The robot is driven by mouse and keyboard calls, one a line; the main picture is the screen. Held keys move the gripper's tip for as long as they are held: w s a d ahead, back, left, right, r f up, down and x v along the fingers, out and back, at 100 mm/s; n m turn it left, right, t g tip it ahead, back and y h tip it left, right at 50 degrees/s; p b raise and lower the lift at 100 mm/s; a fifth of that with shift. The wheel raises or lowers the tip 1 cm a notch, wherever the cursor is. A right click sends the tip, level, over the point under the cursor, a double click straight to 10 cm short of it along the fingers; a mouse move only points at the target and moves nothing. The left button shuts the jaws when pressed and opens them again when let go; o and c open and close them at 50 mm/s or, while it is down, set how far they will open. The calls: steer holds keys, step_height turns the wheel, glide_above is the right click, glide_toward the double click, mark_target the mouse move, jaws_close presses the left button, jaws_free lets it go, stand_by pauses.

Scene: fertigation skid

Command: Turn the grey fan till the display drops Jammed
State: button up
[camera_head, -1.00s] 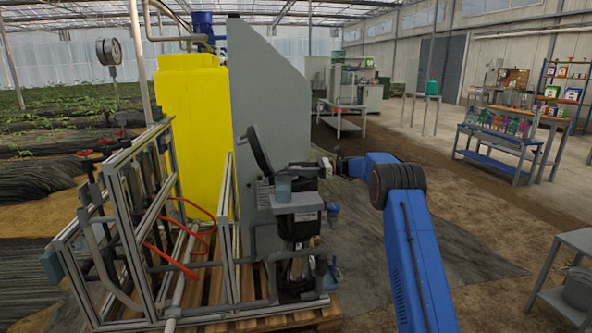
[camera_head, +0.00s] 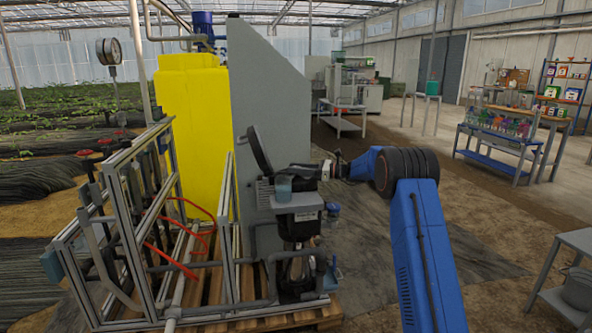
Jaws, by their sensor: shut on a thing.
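The pump unit (camera_head: 300,225) stands at the front right end of the skid, dark with a grey top. The grey fan is too small and covered to make out clearly at the unit's upper end. My gripper (camera_head: 323,171) reaches in from the right at that upper end, its jaws shut on what seems to be the fan. A dark tilted panel (camera_head: 261,150), perhaps the display's raised cover, stands to the left of the gripper. No display text can be read from here.
A tall grey panel (camera_head: 262,95) rises behind the pump, with a yellow tank (camera_head: 190,130) behind it. A metal frame (camera_head: 120,215) with red hoses stands to the left. The floor right of my arm is open up to a grey table (camera_head: 565,270).

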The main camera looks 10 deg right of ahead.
steer(key=o, duration=1)
steer(key=shift+d, duration=0.1)
steer(key=v, duration=1.7)
steer(key=shift+d, duration=0.1)
